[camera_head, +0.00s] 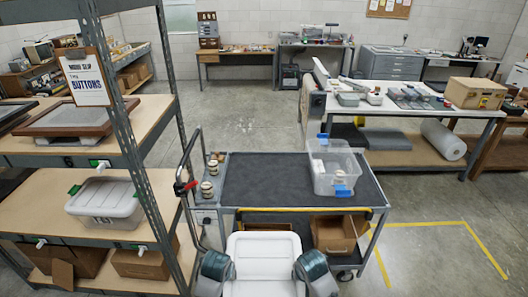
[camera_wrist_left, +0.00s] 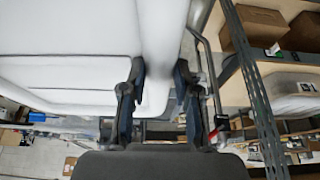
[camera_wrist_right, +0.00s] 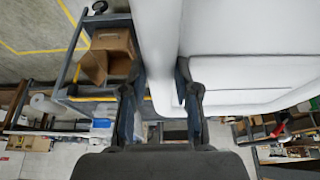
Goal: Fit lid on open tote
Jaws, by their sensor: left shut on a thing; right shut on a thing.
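The white lid (camera_head: 264,255) is in front of me at the bottom of the head view. My left gripper (camera_head: 216,266) is shut on its left edge and my right gripper (camera_head: 312,266) on its right edge. Both wrist views show the lid's rim between the fingers; it fills much of the left wrist view (camera_wrist_left: 70,70) and the right wrist view (camera_wrist_right: 240,70). The clear open tote (camera_head: 338,170) with blue latches stands on the right part of the cart's top, beyond the lid and apart from it. Small pale things lie inside it.
The cart's dark top (camera_head: 265,180) is bare left of the tote. Small jars (camera_head: 208,188) stand at its left end. A cardboard box (camera_head: 335,235) sits on its lower shelf. A metal rack (camera_head: 130,130) with a lidded tote (camera_head: 105,200) stands close on the left.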

